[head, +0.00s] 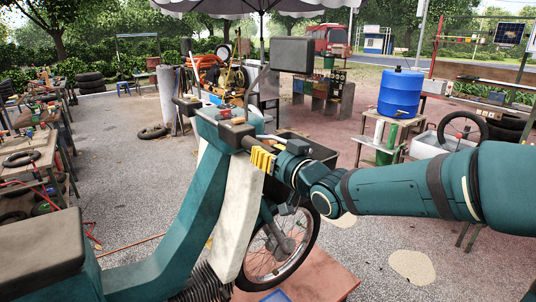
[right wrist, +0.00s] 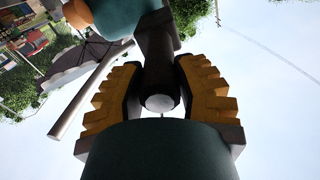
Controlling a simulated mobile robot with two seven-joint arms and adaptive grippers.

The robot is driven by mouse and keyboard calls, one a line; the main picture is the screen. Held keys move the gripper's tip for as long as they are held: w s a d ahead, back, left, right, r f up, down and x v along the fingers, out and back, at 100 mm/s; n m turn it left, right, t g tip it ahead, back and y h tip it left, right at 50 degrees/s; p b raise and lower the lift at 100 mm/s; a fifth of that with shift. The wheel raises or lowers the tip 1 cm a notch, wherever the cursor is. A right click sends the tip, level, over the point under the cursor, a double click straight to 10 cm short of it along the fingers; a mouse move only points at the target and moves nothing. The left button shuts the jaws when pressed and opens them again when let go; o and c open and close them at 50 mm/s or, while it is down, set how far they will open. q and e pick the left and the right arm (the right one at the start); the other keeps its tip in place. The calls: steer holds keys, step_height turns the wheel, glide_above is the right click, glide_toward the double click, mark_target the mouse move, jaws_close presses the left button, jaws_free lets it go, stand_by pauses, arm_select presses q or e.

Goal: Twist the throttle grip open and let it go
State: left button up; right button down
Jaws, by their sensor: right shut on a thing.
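The teal moped (head: 165,210) stands in the middle of the head view, with its handlebar at the top. My right gripper (head: 263,160) reaches in from the right to the handlebar's right end. In the right wrist view its two yellow-padded fingers (right wrist: 160,95) are closed around the dark throttle grip (right wrist: 157,55). The grip's round end faces the camera between the fingers. In the head view the gripper hides most of the grip. My left gripper is not in view.
The front wheel (head: 280,245) and a dark box (head: 300,148) lie close to my right arm. A blue drum (head: 401,93) stands on a stand behind it.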

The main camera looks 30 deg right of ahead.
steer(key=n+b, duration=0.6)
steer(key=b, duration=0.1)
steer(key=shift+f, duration=0.15)
steer(key=n+b, duration=0.2)
steer(key=shift+n, duration=0.3)
steer(key=shift+n+b, duration=1.05)
steer(key=shift+n, duration=0.55)
steer(key=shift+r, duration=0.2)
steer(key=c, duration=0.6)
jaws_free()
steer(key=shift+w, duration=0.1)
